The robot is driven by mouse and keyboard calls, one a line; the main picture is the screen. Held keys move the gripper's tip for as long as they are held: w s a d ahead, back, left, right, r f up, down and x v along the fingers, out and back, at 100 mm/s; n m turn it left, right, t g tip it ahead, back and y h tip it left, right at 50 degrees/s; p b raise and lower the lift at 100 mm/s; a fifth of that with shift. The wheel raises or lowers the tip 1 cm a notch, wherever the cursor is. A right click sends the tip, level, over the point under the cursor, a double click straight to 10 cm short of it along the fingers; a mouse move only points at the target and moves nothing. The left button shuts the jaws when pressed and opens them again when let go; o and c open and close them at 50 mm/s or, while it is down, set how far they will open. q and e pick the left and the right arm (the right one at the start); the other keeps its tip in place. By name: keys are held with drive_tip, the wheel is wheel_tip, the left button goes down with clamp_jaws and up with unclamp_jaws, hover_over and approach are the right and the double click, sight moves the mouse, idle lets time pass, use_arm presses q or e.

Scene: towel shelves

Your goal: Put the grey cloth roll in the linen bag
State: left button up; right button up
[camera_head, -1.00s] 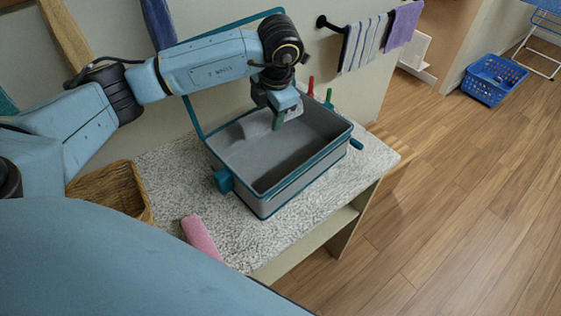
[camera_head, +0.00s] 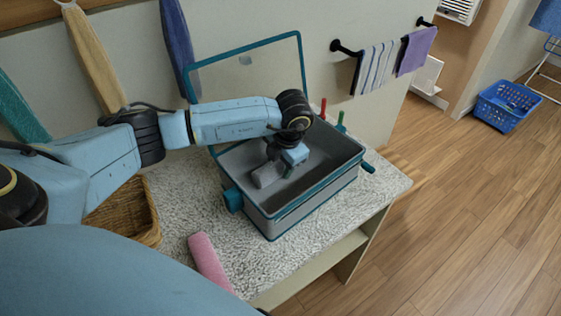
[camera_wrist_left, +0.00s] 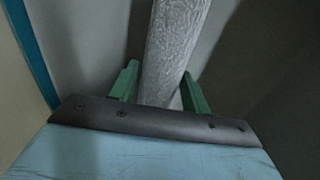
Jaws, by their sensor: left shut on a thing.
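The grey cloth roll (camera_head: 268,175) is inside the linen bag, a grey open box-like bag with teal edges (camera_head: 318,204). My left gripper (camera_head: 284,169) reaches down into the bag and is shut on the roll. In the left wrist view the roll (camera_wrist_left: 172,55) runs between the two green fingers (camera_wrist_left: 160,88). Whether the roll touches the bag's floor cannot be told. My right gripper is not in view.
The bag stands on a speckled white bench top (camera_head: 300,247), its lid frame (camera_head: 250,65) raised behind. A pink roll (camera_head: 209,262) and a wicker basket (camera_head: 130,213) are to the left. Towels (camera_head: 376,66) hang on a wall rail. A blue basket (camera_head: 506,106) stands on the floor.

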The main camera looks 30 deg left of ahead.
use_arm(q)
drive_tip(key=shift+f, duration=0.15)
drive_tip(key=o, duration=1)
drive_tip(key=shift+r, duration=0.25)
drive_tip(key=v, duration=1.2)
